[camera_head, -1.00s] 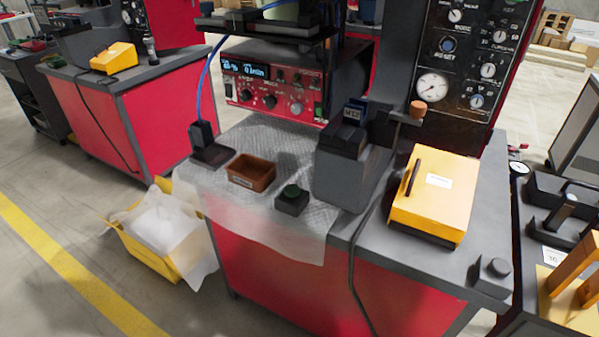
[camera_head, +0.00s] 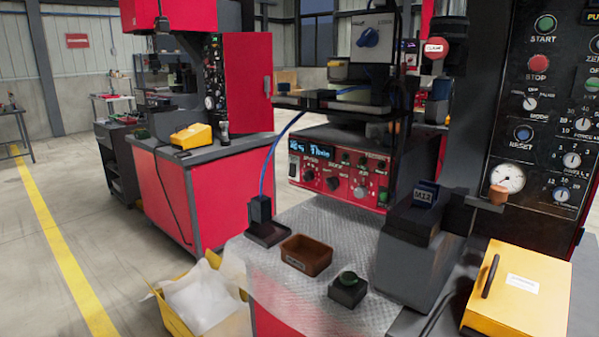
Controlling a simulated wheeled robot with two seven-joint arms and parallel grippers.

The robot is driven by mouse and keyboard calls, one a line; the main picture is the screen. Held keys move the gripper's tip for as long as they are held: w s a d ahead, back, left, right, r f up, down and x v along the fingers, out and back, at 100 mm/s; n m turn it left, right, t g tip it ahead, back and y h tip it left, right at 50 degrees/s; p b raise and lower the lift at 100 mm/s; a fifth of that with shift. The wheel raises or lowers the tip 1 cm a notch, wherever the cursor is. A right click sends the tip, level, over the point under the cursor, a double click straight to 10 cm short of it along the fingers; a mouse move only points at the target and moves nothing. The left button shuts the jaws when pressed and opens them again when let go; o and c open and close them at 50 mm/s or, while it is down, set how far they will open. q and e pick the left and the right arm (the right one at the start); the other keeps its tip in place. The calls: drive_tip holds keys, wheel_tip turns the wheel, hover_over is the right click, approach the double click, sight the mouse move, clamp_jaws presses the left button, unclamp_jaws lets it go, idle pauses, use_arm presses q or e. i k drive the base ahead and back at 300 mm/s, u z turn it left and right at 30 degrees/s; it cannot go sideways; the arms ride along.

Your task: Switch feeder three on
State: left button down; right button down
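A red feeder control unit (camera_head: 333,180) with a lit blue display (camera_head: 309,149), knobs and small buttons stands at the back of the near workbench, below a dark shelf. Its labels are too small to read, so I cannot tell which feeder is number three. Above it is a white panel with a blue rotary knob (camera_head: 368,38), its label also unreadable. Neither of my grippers is in view.
A black panel with a gauge (camera_head: 507,177) stands right.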

sight(292, 167)
drive_tip(key=u, duration=0.6)
drive_tip(key=k, duration=0.8)
drive_tip(key=u, duration=1.05)
drive_tip(key=k, duration=0.6)
drive_tip(key=u, duration=0.3)
drive_tip(key=i, duration=1.5)
drive_tip(key=z, duration=1.05)
drive_tip(key=i, duration=1.5)
drive_tip(key=z, duration=1.65)
drive_tip(key=i, duration=0.4)
drive_tip(key=z, duration=0.4)
